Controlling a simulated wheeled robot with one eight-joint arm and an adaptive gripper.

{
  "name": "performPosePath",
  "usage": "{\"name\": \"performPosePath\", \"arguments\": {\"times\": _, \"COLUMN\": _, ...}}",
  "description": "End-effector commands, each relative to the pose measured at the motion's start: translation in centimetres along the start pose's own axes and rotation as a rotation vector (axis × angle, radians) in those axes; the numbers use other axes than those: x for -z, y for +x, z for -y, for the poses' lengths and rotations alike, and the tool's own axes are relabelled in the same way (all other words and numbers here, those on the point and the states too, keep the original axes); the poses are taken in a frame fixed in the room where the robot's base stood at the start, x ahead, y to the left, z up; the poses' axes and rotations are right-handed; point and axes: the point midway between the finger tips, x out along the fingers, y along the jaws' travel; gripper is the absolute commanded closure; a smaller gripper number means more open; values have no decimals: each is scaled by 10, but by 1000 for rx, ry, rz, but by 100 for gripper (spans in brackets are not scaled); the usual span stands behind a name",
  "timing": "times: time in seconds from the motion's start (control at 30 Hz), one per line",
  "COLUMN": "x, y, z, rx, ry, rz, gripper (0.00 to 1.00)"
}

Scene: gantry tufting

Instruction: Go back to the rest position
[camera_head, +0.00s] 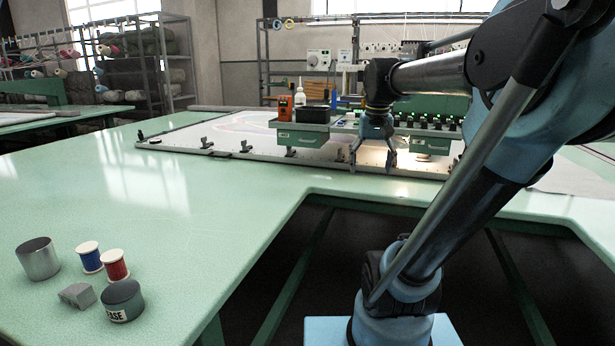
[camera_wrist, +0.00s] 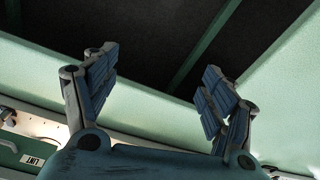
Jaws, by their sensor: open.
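My gripper (camera_head: 371,161) hangs in front of the green gantry carriage in the head view, fingers pointing down, over the near edge of the frame bed. It is open, with nothing between its fingers. In the wrist view my gripper (camera_wrist: 160,95) also shows with its two blue-padded fingers wide apart. Beyond them lie the green table edge (camera_wrist: 160,118) and the dark floor gap. From the head view I cannot tell whether the fingertips touch the frame.
The green table (camera_head: 180,210) has a cutout at its front. A metal cup (camera_head: 38,259), a blue spool (camera_head: 89,257), a red spool (camera_head: 115,266), a grey block (camera_head: 77,296) and a dark round tin (camera_head: 124,299) stand at front left. An orange device (camera_head: 285,109) and white bottle (camera_head: 300,93) stand by the carriage (camera_head: 300,137).

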Motion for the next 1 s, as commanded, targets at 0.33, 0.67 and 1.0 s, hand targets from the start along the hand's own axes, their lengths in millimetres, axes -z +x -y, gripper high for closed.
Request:
{"name": "performPosePath", "arguments": {"times": 0.33, "x": -104, "y": 106, "z": -11, "rx": 1, "ry": -62, "rz": -35, "gripper": 23}}
{"name": "performPosePath", "arguments": {"times": 0.67, "x": -163, "y": 178, "z": -18, "rx": 0, "ry": -102, "rz": -57, "gripper": 23}}
{"name": "performPosePath", "arguments": {"times": 1.0, "x": -168, "y": 184, "z": -19, "rx": 0, "ry": -106, "rz": -60, "gripper": 23}}
